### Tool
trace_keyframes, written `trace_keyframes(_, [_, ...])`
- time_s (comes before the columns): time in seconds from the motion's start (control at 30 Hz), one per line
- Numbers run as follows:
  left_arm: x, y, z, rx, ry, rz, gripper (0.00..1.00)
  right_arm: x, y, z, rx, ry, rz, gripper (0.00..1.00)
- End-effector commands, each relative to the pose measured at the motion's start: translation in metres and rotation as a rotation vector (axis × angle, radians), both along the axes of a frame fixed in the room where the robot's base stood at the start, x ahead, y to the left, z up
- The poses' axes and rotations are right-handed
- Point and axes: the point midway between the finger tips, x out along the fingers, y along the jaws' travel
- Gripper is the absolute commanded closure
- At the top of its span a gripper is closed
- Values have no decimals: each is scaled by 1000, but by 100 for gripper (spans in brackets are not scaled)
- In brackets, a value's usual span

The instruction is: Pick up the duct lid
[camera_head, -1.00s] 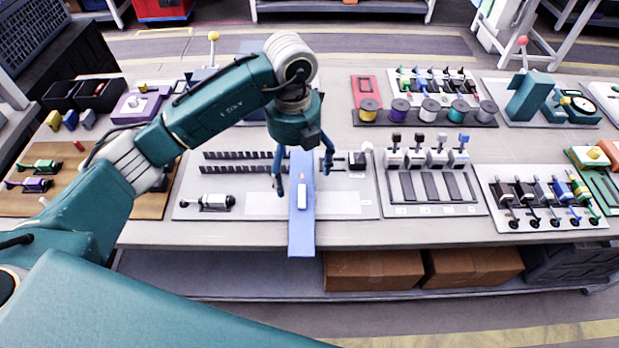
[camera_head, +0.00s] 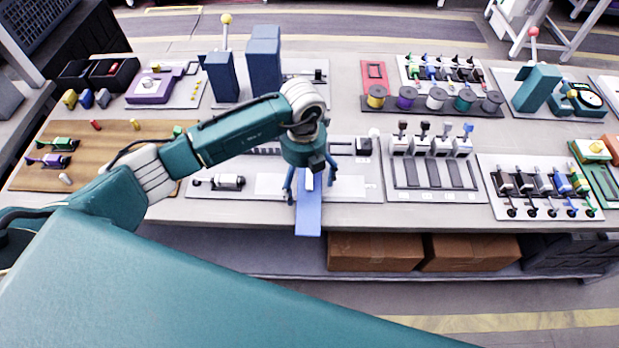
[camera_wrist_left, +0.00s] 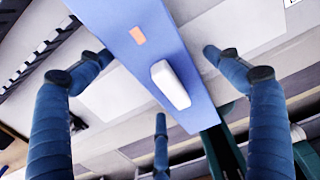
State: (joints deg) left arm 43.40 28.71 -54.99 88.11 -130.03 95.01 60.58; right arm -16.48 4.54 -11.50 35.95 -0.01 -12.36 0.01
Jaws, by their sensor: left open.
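The duct lid is a long flat blue strip (camera_head: 308,214) with a small white block handle on top. It lies across the grey panel, and its near end sticks out past the table's front edge. In the left wrist view the lid (camera_wrist_left: 190,75) shows an orange patch beside the white handle (camera_wrist_left: 170,85). My left gripper (camera_head: 310,187) is open above the lid, with fingers on both sides of it. In the left wrist view the left gripper's fingertips (camera_wrist_left: 156,54) straddle the strip, with no clear contact. My right gripper is not in view.
Blue upright blocks (camera_head: 263,64) stand behind the arm. A black-and-white cylinder (camera_head: 227,182) lies left of the gripper. A panel of slots and switches (camera_head: 433,170) is at right. Cardboard boxes (camera_head: 375,252) sit on the shelf below.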

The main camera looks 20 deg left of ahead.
Motion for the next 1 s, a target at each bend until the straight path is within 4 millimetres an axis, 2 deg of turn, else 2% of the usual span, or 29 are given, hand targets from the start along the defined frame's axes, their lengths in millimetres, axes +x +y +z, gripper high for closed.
trace_keyframes(0.13, [0, 0, 0, 0, 0, 0, 9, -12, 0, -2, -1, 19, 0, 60])
trace_keyframes(0.17, [0, 0, 0, 0, 0, 0, 13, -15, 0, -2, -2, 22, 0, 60])
trace_keyframes(0.4, [0, 0, 0, 0, 0, 0, 61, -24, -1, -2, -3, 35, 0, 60])
trace_keyframes(0.43, [0, 0, 0, 0, 0, 0, 61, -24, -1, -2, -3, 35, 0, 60])
trace_keyframes(0.47, [0, 0, 0, -1, -1, 0, 65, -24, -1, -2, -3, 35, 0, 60])
trace_keyframes(0.77, [1, 0, 4, 0, -2, 1, 66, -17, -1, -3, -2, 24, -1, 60])
trace_keyframes(0.87, [1, 0, 12, 0, -2, 1, 66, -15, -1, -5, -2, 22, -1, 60])
trace_keyframes(1.0, [2, 0, 33, -1, -7, -1, 66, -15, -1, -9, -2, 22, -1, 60])
